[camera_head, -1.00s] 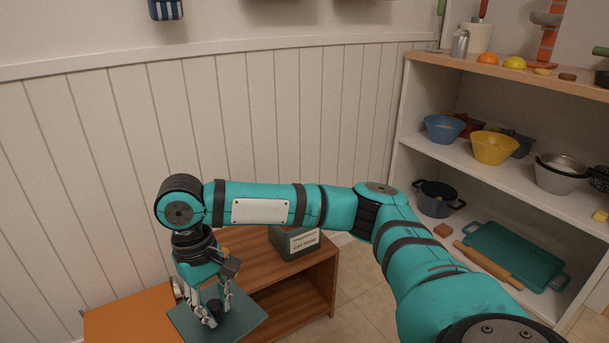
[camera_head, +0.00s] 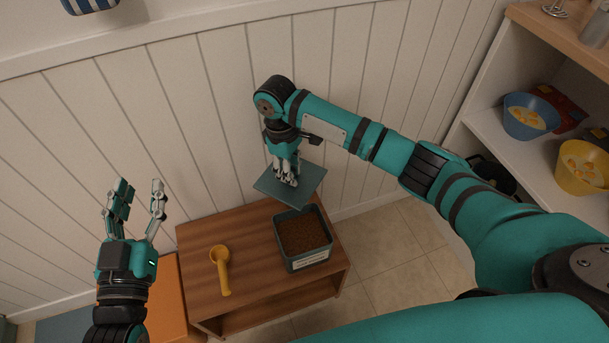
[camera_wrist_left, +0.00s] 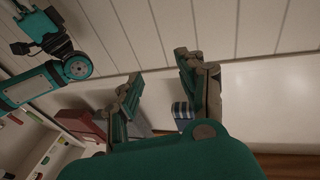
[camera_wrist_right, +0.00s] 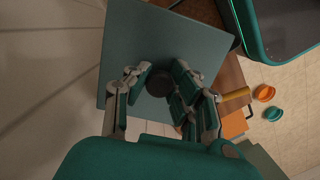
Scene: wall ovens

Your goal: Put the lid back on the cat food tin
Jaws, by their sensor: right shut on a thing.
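The cat food tin (camera_head: 302,259) is a dark grey-green square box standing open on a wooden bench, filled with brown kibble. Its rim also shows at the top right of the right wrist view (camera_wrist_right: 247,28). The flat square teal lid (camera_head: 310,183) is in the air above and behind the tin, apart from it. My right gripper (camera_head: 287,181) is shut on the lid's dark round knob, which shows between the fingers in the right wrist view (camera_wrist_right: 159,83). My left gripper (camera_head: 136,188) is open and empty, raised at the left.
The wooden bench (camera_head: 195,268) stands against the white panelled wall. A yellow scoop (camera_head: 221,270) lies on it, left of the tin. An orange surface (camera_head: 168,305) adjoins the bench at left. Shelves with bowls (camera_head: 525,118) stand at the right.

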